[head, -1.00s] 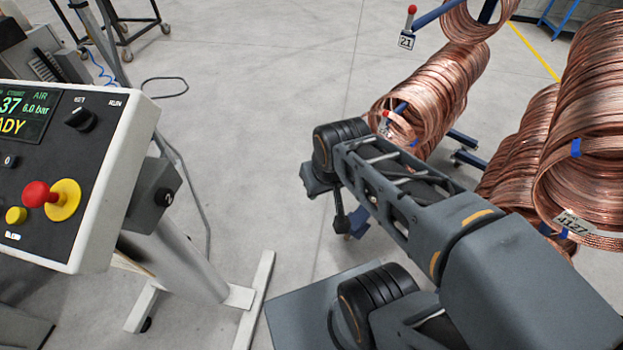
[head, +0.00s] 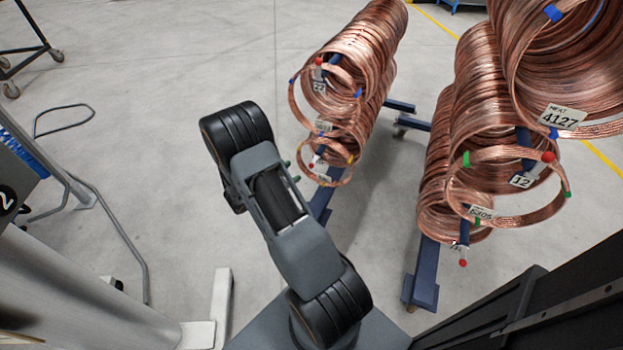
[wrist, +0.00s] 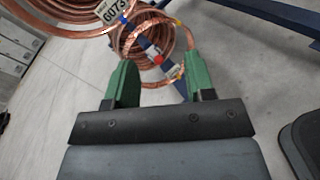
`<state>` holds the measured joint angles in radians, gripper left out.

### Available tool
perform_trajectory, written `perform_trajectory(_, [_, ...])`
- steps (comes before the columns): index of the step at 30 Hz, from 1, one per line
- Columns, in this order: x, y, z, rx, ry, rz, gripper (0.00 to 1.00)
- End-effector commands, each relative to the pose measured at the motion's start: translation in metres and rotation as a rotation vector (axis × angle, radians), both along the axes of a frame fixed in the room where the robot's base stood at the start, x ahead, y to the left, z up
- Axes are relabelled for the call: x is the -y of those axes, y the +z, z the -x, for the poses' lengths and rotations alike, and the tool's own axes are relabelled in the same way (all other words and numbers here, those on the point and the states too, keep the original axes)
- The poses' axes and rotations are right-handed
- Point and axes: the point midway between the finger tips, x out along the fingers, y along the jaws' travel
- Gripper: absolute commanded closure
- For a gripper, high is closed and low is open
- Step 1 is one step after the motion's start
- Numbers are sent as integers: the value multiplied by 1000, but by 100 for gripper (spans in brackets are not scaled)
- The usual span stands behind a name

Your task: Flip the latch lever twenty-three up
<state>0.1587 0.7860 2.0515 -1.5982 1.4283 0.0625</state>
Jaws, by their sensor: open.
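My gripper (wrist: 160,64) is open and empty, its two green fingers spread in the wrist view. A red-tipped lever (wrist: 158,58) with a small tag appears between and beyond the fingertips, in front of a thin copper coil. In the head view this appears to be the lowest lever (head: 311,165) on the left rack, below the lever tagged 22 (head: 319,86). Its own tag (head: 323,178) is too small to read, so I cannot confirm twenty-three. Its red tip hangs low. In the head view, only bits of my green fingers (head: 292,170) show just left of it.
Copper coils (head: 362,50) fill the left rack. The right rack holds more coils (head: 475,100), a lever tagged 12 (head: 521,181) and a lower red-tipped lever (head: 463,263). A grey stand (head: 90,270) is at left.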

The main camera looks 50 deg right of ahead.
Motion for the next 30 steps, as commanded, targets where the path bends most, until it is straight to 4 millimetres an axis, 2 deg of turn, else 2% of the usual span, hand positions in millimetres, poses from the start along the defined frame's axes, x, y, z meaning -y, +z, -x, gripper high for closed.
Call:
perform_trajectory(1, [5,-35,-5,-46,46,30,51])
perform_trajectory(3, [8,-59,-12,-89,108,66,51])
perform_trajectory(6, [10,-86,-19,-133,176,101,51])
perform_trajectory(9, [12,-101,-23,-158,220,121,51])
perform_trajectory(13, [19,-110,-26,-170,246,133,51])
perform_trajectory(16, [33,-111,-28,-171,249,135,51])
perform_trajectory(30, [118,-111,-41,-171,248,134,51])
